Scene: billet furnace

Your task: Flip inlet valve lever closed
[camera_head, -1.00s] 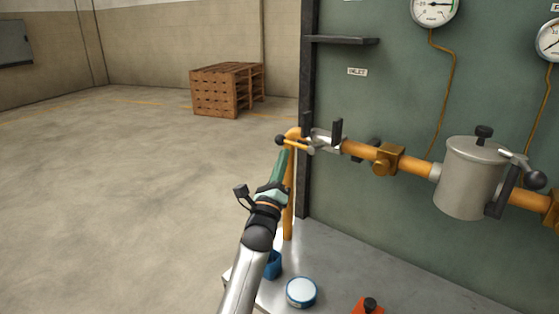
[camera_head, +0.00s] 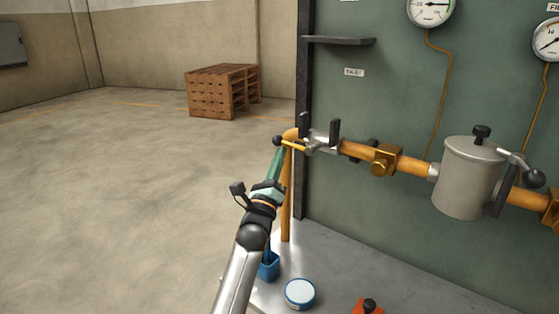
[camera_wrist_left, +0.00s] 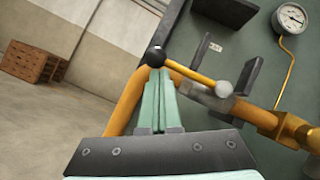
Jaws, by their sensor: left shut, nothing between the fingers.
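The inlet valve lever (camera_head: 293,145) is a thin yellow bar with a black ball knob at its left end. It runs left from the valve body (camera_head: 322,142) on the orange pipe, over the pipe's bend. In the left wrist view the lever (camera_wrist_left: 190,76) slants from the knob at upper left down to a grey pivot at right. My left gripper (camera_head: 281,153) is shut and empty, its pale green fingers pointing up. Its fingertips (camera_wrist_left: 160,74) are just below the knob; whether they touch the lever, I cannot tell. My right gripper is in neither view.
Two dark upright plates (camera_head: 335,132) flank the valve. A grey filter canister (camera_head: 468,180) with a black-knobbed handle sits farther right on the pipe. A blue cup (camera_head: 269,268) and a round blue-and-white tin (camera_head: 300,293) stand on the bench below. Open floor lies left.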

